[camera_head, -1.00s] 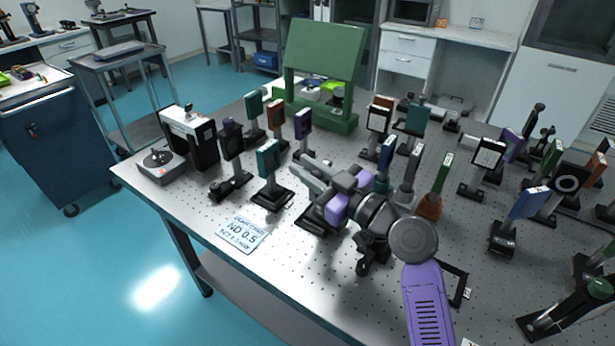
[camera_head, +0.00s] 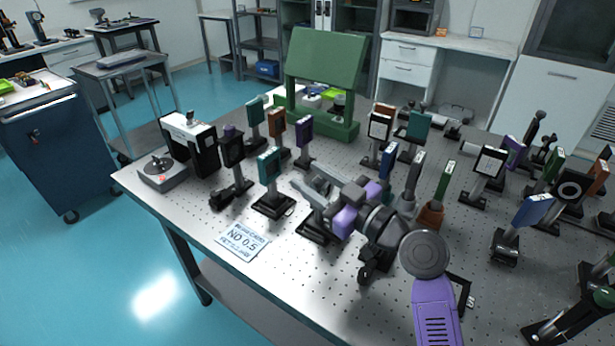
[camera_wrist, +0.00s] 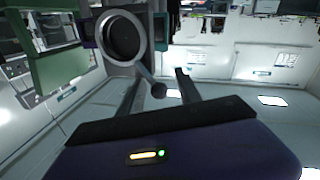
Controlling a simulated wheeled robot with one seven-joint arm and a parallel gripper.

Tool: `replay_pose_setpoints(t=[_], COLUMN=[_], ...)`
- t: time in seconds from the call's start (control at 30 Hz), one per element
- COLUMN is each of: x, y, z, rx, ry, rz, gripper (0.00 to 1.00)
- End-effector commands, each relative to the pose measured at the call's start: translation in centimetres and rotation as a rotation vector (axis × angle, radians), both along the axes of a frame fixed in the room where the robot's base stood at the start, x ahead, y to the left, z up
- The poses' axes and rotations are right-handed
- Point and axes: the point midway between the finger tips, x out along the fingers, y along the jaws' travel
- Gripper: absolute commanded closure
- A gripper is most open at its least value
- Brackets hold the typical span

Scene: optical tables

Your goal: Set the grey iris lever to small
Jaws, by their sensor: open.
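In the wrist view, the iris (camera_wrist: 122,37) is a grey ring around a dark opening, at the upper left. Its grey lever (camera_wrist: 157,89) slants down and right from the ring and ends in a dark ball. My gripper (camera_wrist: 160,77) is open, with one finger on each side of the lever. The ball appears between the fingers; I cannot tell whether either finger touches it. In the head view, my gripper (camera_head: 303,178) is low over the front middle of the table. I cannot make out the iris there; my gripper and arm cover that area.
The perforated optical table (camera_head: 295,262) holds several post-mounted optics close around my gripper. A teal mount (camera_head: 269,164) stands just left of it, and a blue mount (camera_head: 387,160) behind right. A label card (camera_head: 243,242) lies front left. A green panel stand (camera_head: 325,62) stands at the back.

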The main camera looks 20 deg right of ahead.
Motion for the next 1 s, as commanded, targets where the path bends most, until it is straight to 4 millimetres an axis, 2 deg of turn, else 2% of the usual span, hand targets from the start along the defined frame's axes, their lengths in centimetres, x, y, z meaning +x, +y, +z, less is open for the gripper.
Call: replay_pose_setpoints(t=[0.2,0.4,1.0], x=[-3.4,-5.3,-5.7], y=[-1.7,-2.6,-2.7], z=[-0.4,-0.4,-0.3], rx=[-0.001,-0.001,-0.002], ry=[0.001,0.001,0.001], rz=[-0.002,-0.002,-0.001], gripper=[0.59,0.59,0.59])
